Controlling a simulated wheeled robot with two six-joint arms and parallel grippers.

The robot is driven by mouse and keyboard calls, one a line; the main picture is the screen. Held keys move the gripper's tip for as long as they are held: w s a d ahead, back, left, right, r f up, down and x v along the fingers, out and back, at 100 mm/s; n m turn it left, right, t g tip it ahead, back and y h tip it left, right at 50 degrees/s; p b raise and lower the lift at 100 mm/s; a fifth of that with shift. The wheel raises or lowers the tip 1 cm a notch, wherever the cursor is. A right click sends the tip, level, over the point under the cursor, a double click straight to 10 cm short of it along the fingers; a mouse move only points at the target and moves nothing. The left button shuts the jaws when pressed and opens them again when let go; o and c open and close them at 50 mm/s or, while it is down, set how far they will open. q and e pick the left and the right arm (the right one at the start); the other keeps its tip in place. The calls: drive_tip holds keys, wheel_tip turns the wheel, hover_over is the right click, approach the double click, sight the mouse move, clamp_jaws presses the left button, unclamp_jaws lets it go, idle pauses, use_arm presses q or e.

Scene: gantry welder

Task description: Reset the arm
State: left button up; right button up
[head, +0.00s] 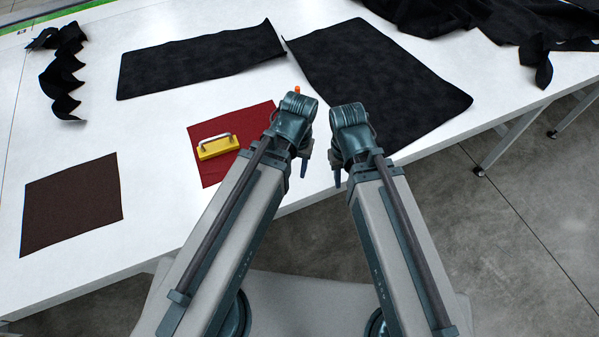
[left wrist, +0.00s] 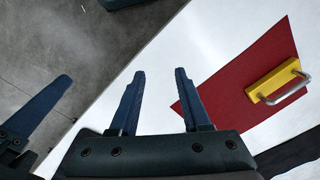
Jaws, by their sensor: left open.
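Both of my arms reach forward over the front edge of the table, close side by side. My left gripper (head: 304,168) hangs below its wrist at the table edge, beside the red cloth. In the left wrist view its two blue fingers (left wrist: 160,85) are apart with nothing between them. My right gripper (head: 337,178) hangs just to the right of it; its fingers are mostly hidden in the head view. A blue finger at the left of the left wrist view (left wrist: 42,108) appears to belong to it.
A yellow block with a metal handle (head: 218,147) lies on a red cloth (head: 212,175) left of my left gripper. A brown cloth (head: 70,205), black sheets (head: 200,60) and a wavy black strip (head: 62,75) lie on the white table (head: 150,140). Floor shows at right.

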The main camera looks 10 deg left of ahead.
use_arm(q)
drive_tip(key=shift+s+d+m, duration=0.8)
drive_tip(key=shift+d+m, duration=0.05)
drive_tip(key=shift+m, duration=0.35)
wheel_tip(320, 180, down, 5)
drive_tip(key=b, duration=0.5)
drive_tip(key=shift+f, duration=0.1)
